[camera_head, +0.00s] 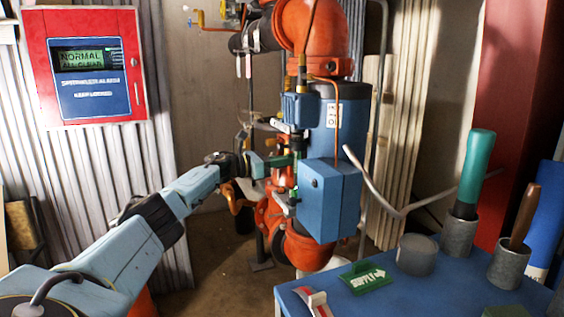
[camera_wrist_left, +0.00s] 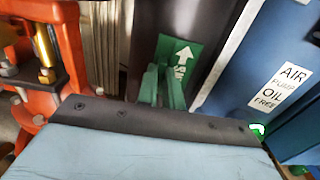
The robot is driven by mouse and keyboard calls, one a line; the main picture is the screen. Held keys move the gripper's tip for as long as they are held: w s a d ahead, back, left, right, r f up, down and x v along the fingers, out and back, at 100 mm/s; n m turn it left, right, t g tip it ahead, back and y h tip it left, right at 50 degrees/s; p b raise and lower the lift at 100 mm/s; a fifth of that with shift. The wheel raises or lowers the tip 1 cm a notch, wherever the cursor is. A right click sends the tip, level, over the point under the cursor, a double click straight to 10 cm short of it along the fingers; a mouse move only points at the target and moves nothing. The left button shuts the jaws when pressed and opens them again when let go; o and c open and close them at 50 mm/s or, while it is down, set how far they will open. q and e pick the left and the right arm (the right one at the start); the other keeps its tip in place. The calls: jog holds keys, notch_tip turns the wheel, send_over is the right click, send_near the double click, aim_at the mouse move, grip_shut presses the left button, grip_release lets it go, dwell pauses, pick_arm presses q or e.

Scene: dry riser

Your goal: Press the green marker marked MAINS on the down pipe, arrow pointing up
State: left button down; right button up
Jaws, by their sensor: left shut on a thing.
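The green marker (camera_wrist_left: 178,54) shows in the left wrist view with its white arrow pointing up and slightly tilted. Its lettering is partly covered by my fingers. My left gripper (camera_wrist_left: 163,88) is shut on the marker. Behind the marker is a dark upright pipe (camera_wrist_left: 150,25); I cannot tell whether the plate touches it. In the head view my left gripper (camera_head: 260,165) reaches among the red and blue pipework, with a bit of the green marker (camera_head: 283,160) at its tip. My right gripper is not in view.
A blue box (camera_head: 330,200) sits just right of the gripper, and red valve parts (camera_head: 270,210) lie below it. The blue table (camera_head: 440,295) at front right bears a green SUPPLY marker (camera_head: 366,279) and tools in holders. A red alarm panel (camera_head: 90,70) hangs at left.

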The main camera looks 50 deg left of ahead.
pick_arm(q)
jog(key=shift+d, duration=0.1)
jog(key=c, duration=1.5)
grip_release()
jog(key=shift+w, duration=0.1)
jog(key=shift+o, duration=0.2)
jog(key=p+v, duration=0.2)
jog(key=v, duration=1.1)
